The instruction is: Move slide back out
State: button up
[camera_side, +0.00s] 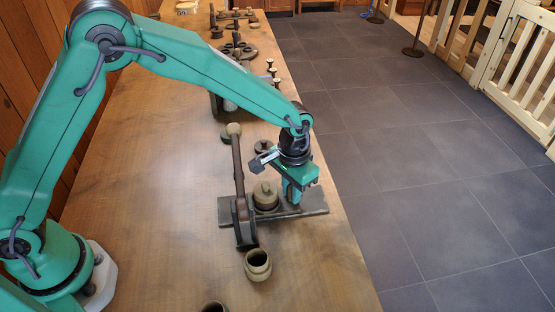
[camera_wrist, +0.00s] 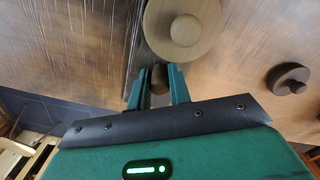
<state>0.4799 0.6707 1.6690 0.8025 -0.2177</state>
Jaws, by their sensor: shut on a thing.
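My gripper (camera_side: 292,194) points down over the right part of a dark metal base plate (camera_side: 318,203). In the wrist view its two fingers (camera_wrist: 158,90) are shut on a small brown knob (camera_wrist: 160,76), which looks like the slide's handle; the fingers hide most of it in the side view. The slide's body cannot be told apart from the plate.
A turned jar (camera_side: 258,264) stands on the table in front of the plate, and another (camera_side: 214,307) at the bottom edge. A dark knobbed disc (camera_wrist: 290,78) lies behind. Several spools (camera_side: 271,70) stand farther back. The table's right edge is close to the plate.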

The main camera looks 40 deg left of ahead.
jog(key=shift+w+d+r, duration=0.1)
jog(key=shift+w+d, duration=1.55)
jog(key=shift+w, duration=0.1)
jog(key=o, duration=0.7)
jog(key=shift+o, duration=0.2)
notch_tip(320, 180, up, 7)
dwell(0.7)
jog(key=shift+s, duration=0.1)
grip_shut()
